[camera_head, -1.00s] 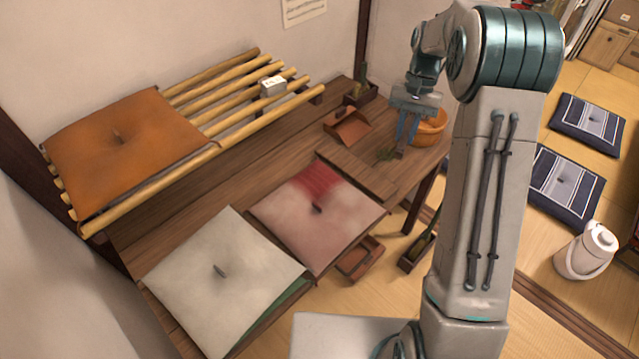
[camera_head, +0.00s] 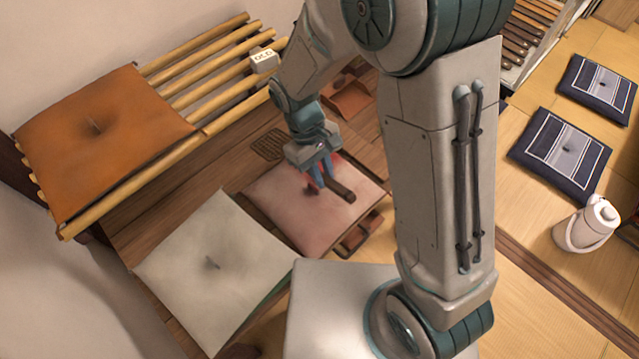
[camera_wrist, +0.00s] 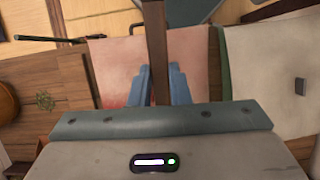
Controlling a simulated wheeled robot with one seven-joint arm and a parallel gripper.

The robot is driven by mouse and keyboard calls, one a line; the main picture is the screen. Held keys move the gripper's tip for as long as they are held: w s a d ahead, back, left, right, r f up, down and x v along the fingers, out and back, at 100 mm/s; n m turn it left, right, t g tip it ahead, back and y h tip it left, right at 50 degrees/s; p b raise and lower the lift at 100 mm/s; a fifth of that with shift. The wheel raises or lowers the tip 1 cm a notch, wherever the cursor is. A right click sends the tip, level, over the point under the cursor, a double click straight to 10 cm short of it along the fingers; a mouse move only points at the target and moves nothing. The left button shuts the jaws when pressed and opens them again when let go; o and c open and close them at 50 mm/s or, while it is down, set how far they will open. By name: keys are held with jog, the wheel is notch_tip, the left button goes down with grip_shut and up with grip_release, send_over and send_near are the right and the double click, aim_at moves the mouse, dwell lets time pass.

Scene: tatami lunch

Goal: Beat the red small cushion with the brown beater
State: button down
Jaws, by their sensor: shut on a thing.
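The red small cushion (camera_head: 305,225) lies on the low wooden table, faded to pink with a deeper red patch partly behind my gripper. It also shows in the wrist view (camera_wrist: 112,60). My gripper (camera_head: 322,178) is over this cushion, shut on the brown beater's handle (camera_head: 342,191). In the wrist view, the handle (camera_wrist: 155,35) stands between my blue fingers (camera_wrist: 158,78). A brown woven grid, which looks like the beater's head (camera_head: 268,145), shows left of my gripper, beyond the cushion's far edge. I cannot tell whether the beater touches the cushion.
A pale grey cushion (camera_head: 212,262) lies beside the red one. An orange cushion (camera_head: 95,128) and a small white box (camera_head: 264,60) sit on a bamboo rack (camera_head: 196,92). Dark blue cushions (camera_head: 562,152) and a white pot (camera_head: 588,228) are on the floor at right.

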jog(key=s, duration=0.1)
jog(key=s+n, duration=0.1)
jog(key=s, duration=0.1)
jog(key=shift+s+a+f+n+t, duration=0.2)
jog(key=shift+f+n+t, duration=0.1)
jog(key=shift+f+n, duration=0.1)
notch_tip(320, 180, down, 8)
jog(key=f+b, duration=0.1)
jog(key=b, duration=0.6)
notch_tip(320, 180, up, 9)
jog(key=p, duration=0.7)
jog(key=shift+r, duration=0.2)
jog(key=shift+f, duration=0.1)
